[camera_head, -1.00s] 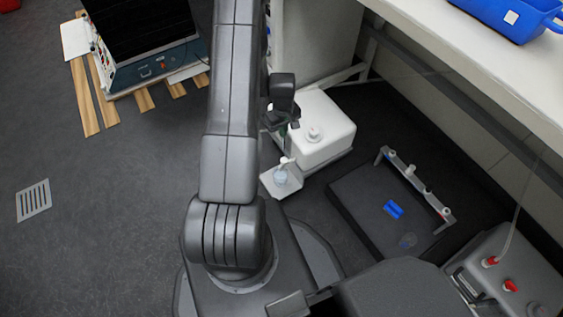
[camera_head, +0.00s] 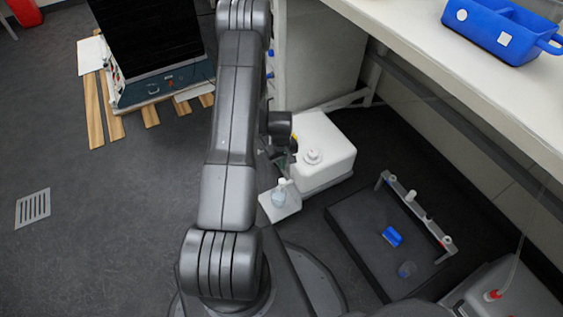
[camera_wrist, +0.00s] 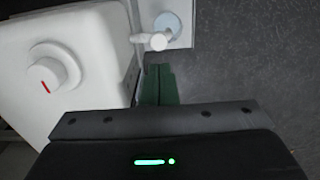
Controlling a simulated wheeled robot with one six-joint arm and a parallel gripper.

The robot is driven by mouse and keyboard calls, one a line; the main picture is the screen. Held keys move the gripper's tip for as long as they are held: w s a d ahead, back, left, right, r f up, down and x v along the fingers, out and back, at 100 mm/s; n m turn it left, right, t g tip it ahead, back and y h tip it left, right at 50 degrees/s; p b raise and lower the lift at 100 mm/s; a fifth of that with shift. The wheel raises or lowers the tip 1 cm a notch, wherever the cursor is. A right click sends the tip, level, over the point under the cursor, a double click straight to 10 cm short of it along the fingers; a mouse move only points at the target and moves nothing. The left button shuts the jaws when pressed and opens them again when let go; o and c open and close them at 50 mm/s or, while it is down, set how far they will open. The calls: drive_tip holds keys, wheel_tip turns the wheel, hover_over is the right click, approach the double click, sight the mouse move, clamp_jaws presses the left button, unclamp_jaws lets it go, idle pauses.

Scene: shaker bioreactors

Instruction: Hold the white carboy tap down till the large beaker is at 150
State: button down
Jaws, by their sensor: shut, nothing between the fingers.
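The white carboy (camera_head: 330,158) stands on the floor beside the bench; its body also fills the left of the wrist view (camera_wrist: 95,45). Its white tap (camera_head: 284,183) sticks out over a light tray (camera_head: 290,208); in the wrist view the tap (camera_wrist: 157,41) lies just beyond my fingertips. A clear beaker (camera_head: 278,199) with a pale blue look stands under the tap, and it shows partly behind it in the wrist view (camera_wrist: 170,22). Its level cannot be read. My gripper (camera_wrist: 159,68) is shut and empty, close to the tap; contact cannot be told.
The white bench (camera_head: 450,70) overhangs at right. Open floor (camera_head: 100,220) lies at left.

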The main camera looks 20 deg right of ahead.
sight(282, 181)
wheel_tip(282, 181, down, 9)
drive_tip(key=b, duration=0.2)
drive_tip(key=shift+f+b, duration=0.2)
drive_tip(key=shift+b, duration=0.15)
drive_tip(key=shift+f, duration=0.1)
drive_tip(key=shift+f+b, duration=1)
drive_tip(key=shift+f, duration=0.1)
wheel_tip(282, 181, up, 15)
drive_tip(key=p, duration=0.5)
drive_tip(key=shift+f, duration=0.15)
